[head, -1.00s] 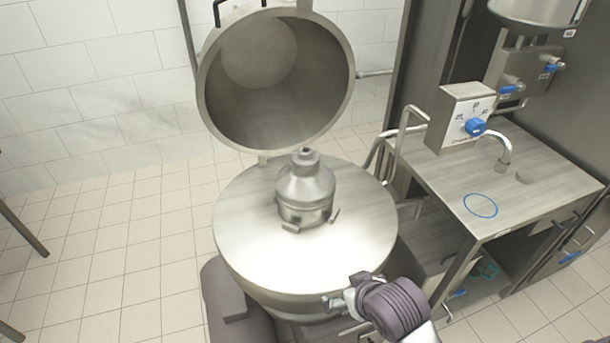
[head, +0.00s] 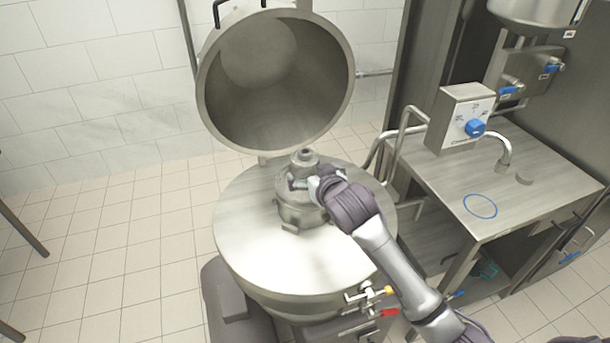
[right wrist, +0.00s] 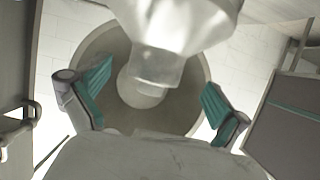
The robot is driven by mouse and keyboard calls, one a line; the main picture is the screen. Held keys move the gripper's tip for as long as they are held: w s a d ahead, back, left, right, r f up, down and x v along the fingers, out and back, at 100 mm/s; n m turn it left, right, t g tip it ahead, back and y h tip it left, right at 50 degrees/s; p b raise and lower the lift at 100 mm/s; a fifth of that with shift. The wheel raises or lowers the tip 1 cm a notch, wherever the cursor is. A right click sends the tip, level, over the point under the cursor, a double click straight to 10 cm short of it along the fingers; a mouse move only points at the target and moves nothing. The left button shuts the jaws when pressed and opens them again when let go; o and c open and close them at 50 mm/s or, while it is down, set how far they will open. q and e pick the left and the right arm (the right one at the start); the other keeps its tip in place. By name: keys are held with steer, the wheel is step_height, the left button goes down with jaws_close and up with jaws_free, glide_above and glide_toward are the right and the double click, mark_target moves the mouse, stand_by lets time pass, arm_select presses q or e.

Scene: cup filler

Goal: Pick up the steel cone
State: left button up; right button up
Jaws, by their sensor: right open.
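The steel cone (head: 302,213) stands upright on the round steel top (head: 255,245) of the kettle. My right gripper (head: 304,182) is at the cone's upper part, just below its narrow neck, and hides some of its right side. In the right wrist view my right gripper (right wrist: 150,92) is open, with its teal finger pads wide apart. The cone (right wrist: 165,55) shows there at the upper middle, blurred, its narrow end reaching between the fingers. I cannot tell whether a finger touches it. My left gripper is not in view.
The kettle's round lid (head: 278,85) stands open behind the cone. To the right is a steel counter (head: 520,205) with a control box (head: 462,117), a curved tap (head: 502,150) and a blue ring mark. Taps with red and yellow handles sit at the kettle's front. The left floor is clear.

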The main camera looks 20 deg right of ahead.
steer(key=shift+p+x, duration=0.45)
steer(key=shift+x, duration=2.7)
steer(key=shift+s+d, duration=0.1)
steer(key=c, duration=1.9)
steer(key=shift+o, duration=0.2)
